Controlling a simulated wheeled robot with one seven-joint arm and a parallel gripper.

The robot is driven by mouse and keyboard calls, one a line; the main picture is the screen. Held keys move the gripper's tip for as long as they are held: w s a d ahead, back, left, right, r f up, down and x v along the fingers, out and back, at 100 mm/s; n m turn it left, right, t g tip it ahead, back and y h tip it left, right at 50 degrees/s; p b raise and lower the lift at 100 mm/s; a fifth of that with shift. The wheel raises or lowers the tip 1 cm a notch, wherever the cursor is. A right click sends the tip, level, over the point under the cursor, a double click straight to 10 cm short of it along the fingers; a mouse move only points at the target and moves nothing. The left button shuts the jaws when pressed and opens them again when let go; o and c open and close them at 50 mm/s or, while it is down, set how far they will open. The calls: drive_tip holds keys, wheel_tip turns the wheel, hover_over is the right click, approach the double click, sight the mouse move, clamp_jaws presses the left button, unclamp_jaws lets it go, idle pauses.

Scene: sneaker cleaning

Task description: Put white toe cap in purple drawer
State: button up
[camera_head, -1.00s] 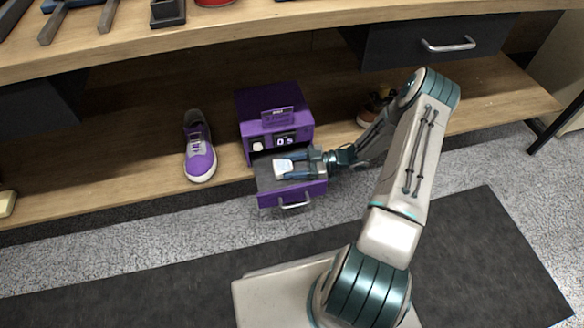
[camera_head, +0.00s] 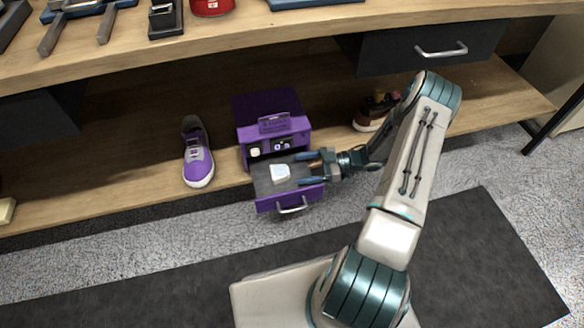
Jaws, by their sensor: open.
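The white toe cap (camera_head: 280,173) lies inside the pulled-out purple drawer (camera_head: 291,202), on its grey floor. The drawer belongs to a small purple cabinet (camera_head: 272,115) on the lower shelf. My gripper (camera_head: 305,168) is open and empty at the right side of the drawer, its fingers pointing left. The fingertips are to the right of the toe cap and apart from it.
A purple sneaker (camera_head: 197,156) stands left of the cabinet on the wooden lower shelf (camera_head: 120,172). A brown shoe (camera_head: 372,112) is behind my arm. A dark upper drawer with a metal handle (camera_head: 441,49) is at the right. The floor in front is clear.

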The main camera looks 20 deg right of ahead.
drive_tip(key=p+v, duration=0.1)
drive_tip(key=v, duration=0.6)
idle(1.0)
